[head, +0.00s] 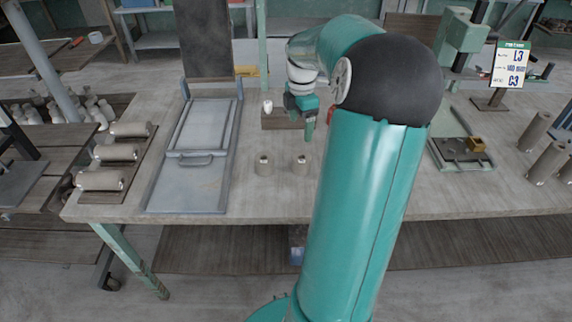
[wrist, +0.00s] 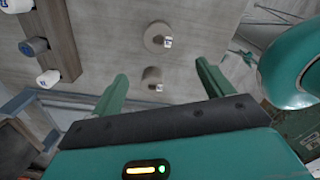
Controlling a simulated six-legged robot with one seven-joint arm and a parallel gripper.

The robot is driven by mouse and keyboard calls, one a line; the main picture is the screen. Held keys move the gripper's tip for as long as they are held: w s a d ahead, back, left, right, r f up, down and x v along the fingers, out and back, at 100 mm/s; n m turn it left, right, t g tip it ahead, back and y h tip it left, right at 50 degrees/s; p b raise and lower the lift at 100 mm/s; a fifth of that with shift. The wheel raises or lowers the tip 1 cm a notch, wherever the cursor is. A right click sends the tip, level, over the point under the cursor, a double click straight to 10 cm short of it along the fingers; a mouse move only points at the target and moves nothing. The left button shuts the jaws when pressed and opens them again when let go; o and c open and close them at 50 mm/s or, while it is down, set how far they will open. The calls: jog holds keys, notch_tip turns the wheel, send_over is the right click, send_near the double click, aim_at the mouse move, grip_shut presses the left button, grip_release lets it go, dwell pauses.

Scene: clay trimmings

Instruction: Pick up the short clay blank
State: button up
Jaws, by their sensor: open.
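Two small grey-brown clay blanks stand apart on the table in the head view, a left one (head: 263,167) and a right one (head: 301,165). The wrist view shows two blanks from above, an upper one (wrist: 154,32) and a lower one (wrist: 151,75), each with a small white tag. I cannot tell clearly which blank is the short one. My gripper (head: 308,132) is above the table behind the two blanks in the head view. Its fingers are apart and empty in the wrist view (wrist: 160,88), with the lower blank showing in line with the gap.
A wooden holder (wrist: 58,20) carries several capped pieces. A metal tray frame (head: 152,198) lies left of the blanks. Large rolls lie on a rack (head: 124,180) at the far left. Tall cylinders (head: 546,162) and a small green-edged tray (head: 462,164) are at right. The table front is clear.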

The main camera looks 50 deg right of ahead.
send_over(302, 157)
jog(key=a, duration=0.1)
notch_tip(302, 157, down, 9)
jog(key=f, duration=0.5)
jog(key=shift+s, duration=0.25)
jog(key=c, duration=1.2)
